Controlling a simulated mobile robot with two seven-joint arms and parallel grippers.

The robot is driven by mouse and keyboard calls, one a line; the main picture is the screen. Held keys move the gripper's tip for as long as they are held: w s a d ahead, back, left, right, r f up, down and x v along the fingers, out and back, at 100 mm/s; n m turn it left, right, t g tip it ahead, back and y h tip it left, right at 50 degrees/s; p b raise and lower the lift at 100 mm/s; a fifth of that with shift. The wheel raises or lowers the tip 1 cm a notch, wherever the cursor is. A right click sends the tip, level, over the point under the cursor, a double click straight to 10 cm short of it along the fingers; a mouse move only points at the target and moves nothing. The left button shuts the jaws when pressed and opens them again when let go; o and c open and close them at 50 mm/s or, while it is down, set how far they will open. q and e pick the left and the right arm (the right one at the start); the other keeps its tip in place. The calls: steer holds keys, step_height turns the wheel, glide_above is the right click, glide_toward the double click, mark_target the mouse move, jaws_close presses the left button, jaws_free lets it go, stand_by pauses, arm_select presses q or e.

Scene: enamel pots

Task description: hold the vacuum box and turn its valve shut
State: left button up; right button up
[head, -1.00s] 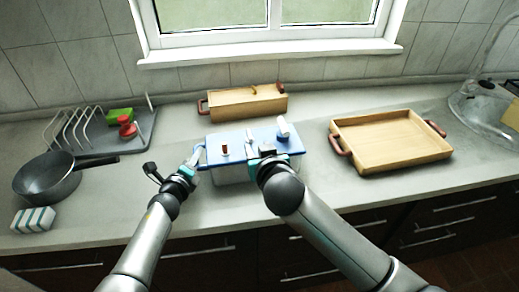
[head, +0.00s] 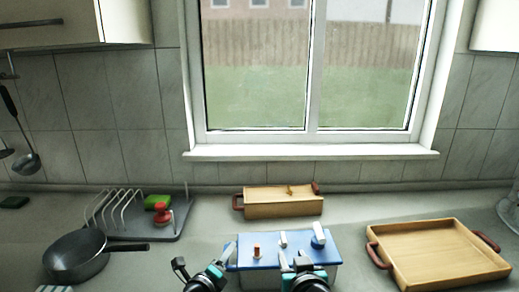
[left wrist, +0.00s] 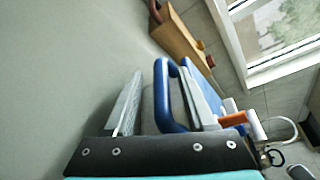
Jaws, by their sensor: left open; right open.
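The vacuum box (head: 285,278) stands on the counter, with a blue lid, a small orange-red knob (head: 256,252) at left and a larger white knob (head: 318,236) at right. A small white fitting (head: 283,240) sits between them; I cannot tell which part is the valve. My left gripper (head: 226,254) is open at the box's left end. In the left wrist view its fingers (left wrist: 160,98) stand on either side of the blue handle (left wrist: 163,72), with no visible grip. My right gripper (head: 293,262) is open over the lid's front middle, below the white fitting; its contact is unclear.
A wooden box (head: 283,203) stands behind, near the wall. A wooden tray (head: 440,258) is at right. A pan (head: 75,258) and a grey rack (head: 160,228) with green and red items are at left. Counter between rack and vacuum box is clear.

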arm_select(q)
steer(key=shift+s+a+r, duration=0.25)
steer(key=shift+s+a, duration=0.05)
steer(key=shift+s, duration=0.9)
steer(key=v, duration=0.9)
steer(key=shift+s+r, duration=0.1)
steer(key=shift+s, duration=0.05)
step_height(320, 180, up, 6)
steer(key=p, duration=0.6)
steer(key=shift+s, duration=0.1)
